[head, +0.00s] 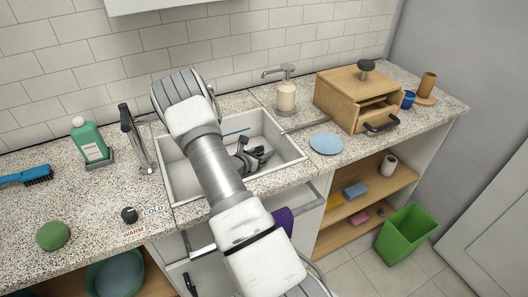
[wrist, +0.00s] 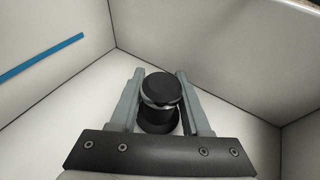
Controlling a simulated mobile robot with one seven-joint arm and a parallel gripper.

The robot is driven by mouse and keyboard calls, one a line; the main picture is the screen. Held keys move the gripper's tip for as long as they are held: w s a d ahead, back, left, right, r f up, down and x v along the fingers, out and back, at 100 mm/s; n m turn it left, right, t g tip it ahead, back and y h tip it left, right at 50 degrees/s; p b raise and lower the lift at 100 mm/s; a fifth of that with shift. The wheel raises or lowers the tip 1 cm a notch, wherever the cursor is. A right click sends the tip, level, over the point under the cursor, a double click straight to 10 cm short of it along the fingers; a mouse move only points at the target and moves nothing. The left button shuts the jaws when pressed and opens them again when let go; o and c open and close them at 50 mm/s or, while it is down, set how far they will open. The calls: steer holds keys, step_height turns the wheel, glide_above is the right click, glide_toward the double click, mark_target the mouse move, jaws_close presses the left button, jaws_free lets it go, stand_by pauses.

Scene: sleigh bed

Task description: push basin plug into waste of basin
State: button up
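The basin (head: 180,180) is a white rectangular sink set in the speckled counter. My gripper (head: 258,155) is down inside it, with my arm crossing its front. In the wrist view, the basin plug (wrist: 162,88), with a black round top and a shiny metal band, sits between the two grey fingers of my gripper (wrist: 161,92). The fingers lie close on both sides and look shut on it. A dark round part shows just below the band. I cannot tell whether it is the plug's lower body or the waste. No waste opening shows clearly.
A blue plate (head: 326,143) and a wooden box (head: 350,98) stand to the right. The basin walls are close around my gripper.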

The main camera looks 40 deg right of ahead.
steer(key=o, duration=0.3)
steer(key=shift+r, duration=0.15)
